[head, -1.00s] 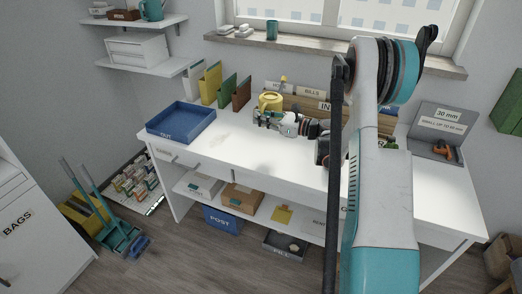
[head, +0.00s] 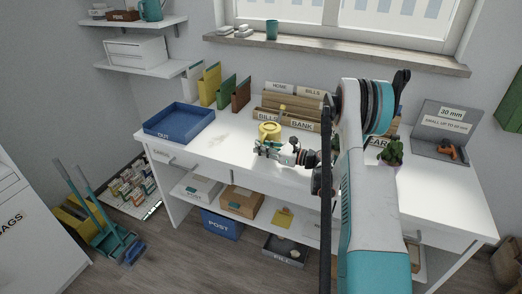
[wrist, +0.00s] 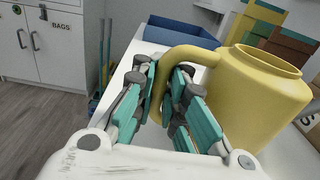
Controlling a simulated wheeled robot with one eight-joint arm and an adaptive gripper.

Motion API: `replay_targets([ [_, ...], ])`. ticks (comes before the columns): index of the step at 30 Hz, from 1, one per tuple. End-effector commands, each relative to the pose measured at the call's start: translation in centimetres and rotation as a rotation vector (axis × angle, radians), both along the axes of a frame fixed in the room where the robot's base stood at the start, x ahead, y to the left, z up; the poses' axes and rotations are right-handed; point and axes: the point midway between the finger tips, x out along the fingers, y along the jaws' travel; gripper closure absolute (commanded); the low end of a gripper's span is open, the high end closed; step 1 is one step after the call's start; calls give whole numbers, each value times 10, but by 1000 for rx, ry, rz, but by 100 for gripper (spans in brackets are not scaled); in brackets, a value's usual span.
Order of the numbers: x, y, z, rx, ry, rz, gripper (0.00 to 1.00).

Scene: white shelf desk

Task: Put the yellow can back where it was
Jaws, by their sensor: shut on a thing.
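The yellow can (head: 269,131) is a watering can with an open top and a curved handle. It is over the front half of the white desk (head: 225,140), in front of the wooden organizer. In the wrist view the can's body (wrist: 262,92) fills the right side. My gripper (head: 279,153) is on the near side of the can, its fingers (wrist: 163,70) closed around the handle. The can looks about upright. Whether its base touches the desk cannot be told, as my gripper hides its lower part.
A blue OUT tray (head: 180,121) stands at the desk's left end, with upright folders (head: 211,81) behind it. The labelled wooden organizer (head: 290,105) is at the back. A potted plant (head: 392,153) and grey tool board (head: 441,130) are at right. The desk between tray and can is clear.

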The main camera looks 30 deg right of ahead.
Motion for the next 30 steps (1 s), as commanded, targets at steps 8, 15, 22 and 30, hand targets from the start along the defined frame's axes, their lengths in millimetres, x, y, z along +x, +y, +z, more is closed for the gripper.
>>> replay_targets([
  [8,0,0,0,1,-1,0,100],
  [15,0,0,-2,0,0,0,67],
  [22,0,0,-1,0,0,0,67],
  [30,-18,-15,4,0,0,-3,67],
])
